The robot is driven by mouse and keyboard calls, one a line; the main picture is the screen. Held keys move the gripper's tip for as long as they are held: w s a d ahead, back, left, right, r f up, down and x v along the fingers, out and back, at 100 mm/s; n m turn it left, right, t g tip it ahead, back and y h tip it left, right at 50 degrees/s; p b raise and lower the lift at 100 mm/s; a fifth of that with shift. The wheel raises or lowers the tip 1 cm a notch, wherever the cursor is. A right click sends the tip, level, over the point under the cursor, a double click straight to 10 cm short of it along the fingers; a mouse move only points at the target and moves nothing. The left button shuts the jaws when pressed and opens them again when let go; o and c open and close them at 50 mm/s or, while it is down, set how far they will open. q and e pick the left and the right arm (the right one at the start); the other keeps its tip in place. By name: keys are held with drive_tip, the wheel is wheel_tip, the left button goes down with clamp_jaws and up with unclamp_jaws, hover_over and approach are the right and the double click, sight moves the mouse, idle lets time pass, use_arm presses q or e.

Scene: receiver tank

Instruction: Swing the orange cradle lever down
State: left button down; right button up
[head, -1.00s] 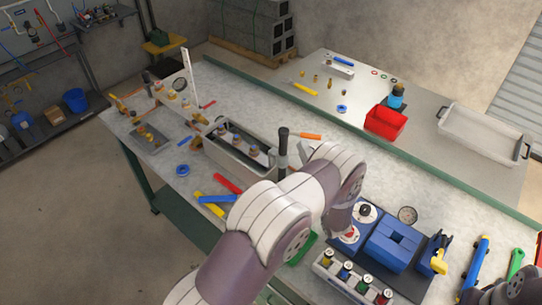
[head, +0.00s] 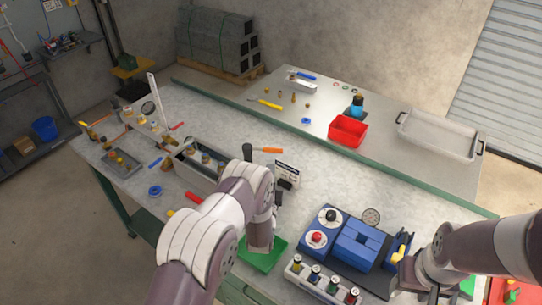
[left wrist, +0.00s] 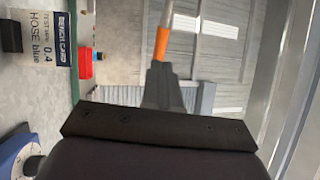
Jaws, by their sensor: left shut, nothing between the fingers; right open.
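The orange lever (head: 268,150) lies about level at the right end of the grey trough, its shaft to the left. In the left wrist view its orange grip (left wrist: 162,42) and silver shaft show just beyond my fingertips. My left gripper (left wrist: 158,66) is shut and empty; its tips overlap the near end of the grip, and I cannot tell whether they touch. In the head view my forearm hides most of that gripper. My right gripper (head: 428,292) is open at the lower right, its fingers hard to make out.
The grey trough (head: 185,162) holds brass fittings. A black upright handle (head: 247,152) stands near the lever. A bench card (head: 286,170) stands to the right. A blue device (head: 357,245) and a green tray (head: 262,256) lie nearer. The bench right of the card is mostly clear.

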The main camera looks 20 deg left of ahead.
sight(265, 149)
use_arm(q)
drive_tip(key=p+x, duration=0.1)
drive_tip(key=x, duration=0.3)
drive_tip(key=shift+w+p, duration=0.25)
drive_tip(key=shift+p, duration=0.05)
drive_tip(key=w+n+y+b, duration=0.1)
drive_tip(key=y+b, duration=0.1)
drive_tip(key=b, duration=0.1)
drive_tip(key=w+n+g+y+b, duration=0.1)
drive_tip(key=w+y+b, duration=0.1)
drive_tip(key=b, duration=0.2)
drive_tip(key=shift+d+r+n, duration=0.1)
drive_tip(key=shift+d+n, duration=0.05)
drive_tip(key=shift+n, duration=0.15)
drive_tip(key=shift+b, duration=0.35)
